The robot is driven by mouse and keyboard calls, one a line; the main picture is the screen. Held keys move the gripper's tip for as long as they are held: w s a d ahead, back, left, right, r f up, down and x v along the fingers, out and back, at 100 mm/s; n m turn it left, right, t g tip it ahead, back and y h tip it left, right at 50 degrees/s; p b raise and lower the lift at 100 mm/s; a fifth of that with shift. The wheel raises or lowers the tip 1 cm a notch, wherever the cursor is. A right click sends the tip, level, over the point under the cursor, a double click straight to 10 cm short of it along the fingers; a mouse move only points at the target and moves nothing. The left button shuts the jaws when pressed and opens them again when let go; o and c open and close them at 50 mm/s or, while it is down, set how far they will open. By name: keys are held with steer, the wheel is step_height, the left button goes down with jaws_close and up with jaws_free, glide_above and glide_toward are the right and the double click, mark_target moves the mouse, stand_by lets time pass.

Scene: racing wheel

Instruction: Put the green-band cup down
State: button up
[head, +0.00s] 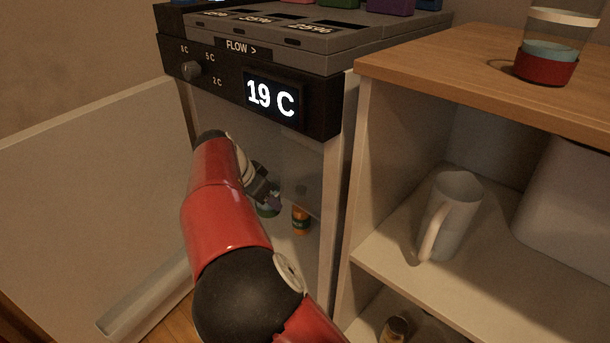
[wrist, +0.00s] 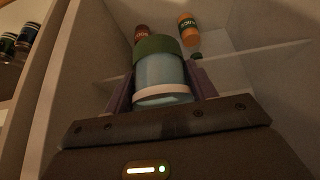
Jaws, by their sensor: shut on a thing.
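The green-band cup (wrist: 160,72) is pale blue with a wide green band at its far end and a pale ring at the near end in the wrist view. My gripper (wrist: 161,84) is shut on it, with a purple finger on each side. In the head view my gripper (head: 270,197) is inside the open cooler, and a bit of the green band (head: 268,211) shows below it. My arm hides most of the cup there. I cannot tell whether the cup touches the cooler floor.
An orange juice bottle (head: 301,220) stands right of the cup; a reddish bottle (wrist: 142,33) is behind it in the wrist view. The cooler door (head: 90,170) is open at left. A shelf with a mug (head: 450,215) and a red-band cup (head: 546,66) are at right.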

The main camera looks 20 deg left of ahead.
steer(key=w+d, duration=0.1)
steer(key=w, duration=0.3)
steer(key=w+d, duration=0.2)
steer(key=w, duration=0.2)
steer(key=w+d, duration=0.2)
steer(key=w, duration=0.2)
steer(key=shift+w+d, duration=0.1)
steer(key=shift+w, duration=0.2)
steer(key=shift+s+f, duration=0.1)
steer(key=shift+f, duration=0.65)
steer(key=shift+f, duration=0.1)
steer(key=o, duration=1.2)
steer(key=shift+o, duration=0.2)
steer(key=shift+s+a+r, duration=0.35)
steer(key=shift+s+r, duration=0.25)
steer(key=shift+r, duration=0.1)
steer(key=s+a, duration=0.1)
steer(key=s, duration=0.2)
steer(key=s+a, duration=0.1)
steer(key=s, duration=0.3)
steer(key=s+a, duration=0.2)
steer(key=s, duration=0.1)
steer(key=shift+s+a+f, duration=0.1)
steer(key=shift+s, duration=0.15)
